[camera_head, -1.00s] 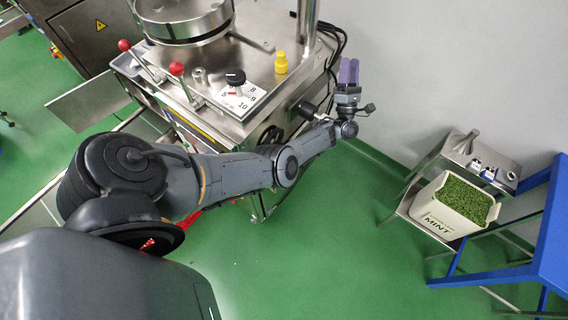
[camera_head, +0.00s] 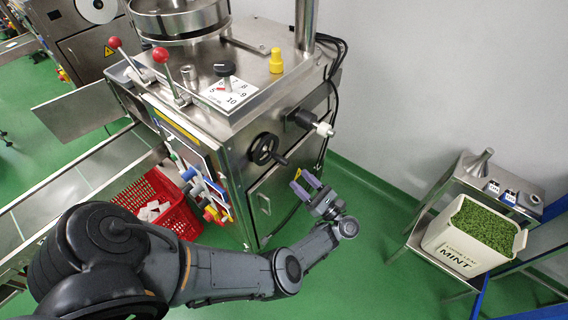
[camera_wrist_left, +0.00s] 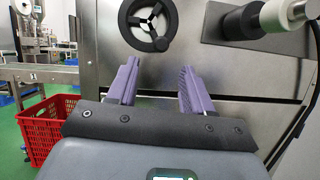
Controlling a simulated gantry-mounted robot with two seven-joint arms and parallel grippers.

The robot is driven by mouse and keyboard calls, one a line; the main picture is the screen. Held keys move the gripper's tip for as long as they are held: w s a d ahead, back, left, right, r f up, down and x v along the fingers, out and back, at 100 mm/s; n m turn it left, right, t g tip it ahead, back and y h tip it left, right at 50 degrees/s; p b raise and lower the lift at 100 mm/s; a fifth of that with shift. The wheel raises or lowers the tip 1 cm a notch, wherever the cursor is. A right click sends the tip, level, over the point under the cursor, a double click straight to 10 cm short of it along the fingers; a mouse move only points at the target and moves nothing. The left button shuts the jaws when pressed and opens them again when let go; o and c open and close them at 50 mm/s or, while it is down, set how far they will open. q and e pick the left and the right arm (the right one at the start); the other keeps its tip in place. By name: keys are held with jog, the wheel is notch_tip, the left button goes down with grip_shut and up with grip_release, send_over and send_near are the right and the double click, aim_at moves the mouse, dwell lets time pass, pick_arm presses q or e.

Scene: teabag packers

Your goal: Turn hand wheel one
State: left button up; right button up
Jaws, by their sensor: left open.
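A black hand wheel (camera_head: 265,148) is mounted on the side of the steel machine (camera_head: 252,125). In the left wrist view the hand wheel (camera_wrist_left: 148,22) shows spokes and a silver hub, beyond and above the fingers. My left gripper (camera_head: 304,184) is open and empty, with purple fingers. It is apart from the wheel, below and to its right in the head view. In the left wrist view the gripper (camera_wrist_left: 156,86) has its fingers spread with the steel panel behind them. My right gripper is not in view.
A black knob with a white end (camera_head: 312,123) juts out right of the wheel. A red basket (camera_head: 182,222) stands on the green floor left of the machine. A mint bin (camera_head: 455,248) sits on a steel stand at right. Floor between is clear.

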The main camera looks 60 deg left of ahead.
aim_at(284, 163)
pick_arm(q)
jog(key=shift+p+x, duration=1.6)
jog(key=shift+x, duration=2.7)
jog(key=shift+r, duration=0.1)
jog(key=shift+c, duration=0.3)
